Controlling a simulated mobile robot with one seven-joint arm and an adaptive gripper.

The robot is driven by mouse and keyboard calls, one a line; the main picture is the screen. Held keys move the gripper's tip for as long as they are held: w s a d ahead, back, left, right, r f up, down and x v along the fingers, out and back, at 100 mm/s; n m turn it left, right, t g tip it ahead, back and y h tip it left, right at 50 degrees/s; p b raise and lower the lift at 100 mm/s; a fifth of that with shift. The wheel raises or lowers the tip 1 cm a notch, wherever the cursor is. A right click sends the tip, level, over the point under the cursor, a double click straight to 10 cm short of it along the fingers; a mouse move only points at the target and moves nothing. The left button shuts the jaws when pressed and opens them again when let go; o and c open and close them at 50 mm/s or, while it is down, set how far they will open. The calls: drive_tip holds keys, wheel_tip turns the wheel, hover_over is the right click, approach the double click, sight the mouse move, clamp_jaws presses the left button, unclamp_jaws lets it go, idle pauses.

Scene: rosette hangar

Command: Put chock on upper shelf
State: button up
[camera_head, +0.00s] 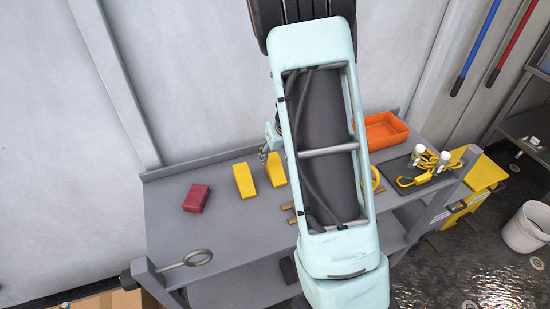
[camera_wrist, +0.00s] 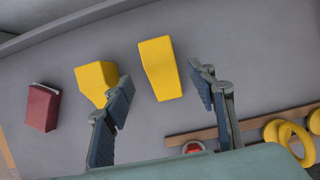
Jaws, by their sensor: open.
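Two yellow wedge-shaped chocks lie apart on the grey bench top. In the head view the left chock (camera_head: 244,181) is fully visible and the right chock (camera_head: 276,170) is beside my arm. In the wrist view the left chock (camera_wrist: 97,82) is partly behind my left finger, and the right chock (camera_wrist: 160,69) shows between and beyond the fingers. My gripper (camera_wrist: 161,84) is open and empty above the bench; I cannot tell its exact height. Grey shelving (camera_head: 518,124) stands at the far right of the head view; which level is the upper shelf is unclear.
The bench (camera_head: 168,220) also bears a dark red box (camera_head: 197,198), an orange bin (camera_head: 381,131), and a dark tray (camera_head: 405,169) with yellow straps and small bottles. A wooden-coloured bar (camera_wrist: 190,138) lies near my right finger. A white bucket (camera_head: 528,228) stands on the floor.

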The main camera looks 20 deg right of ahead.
drive_tip(key=shift+p+v, duration=0.5)
drive_tip(key=shift+v, duration=1.9)
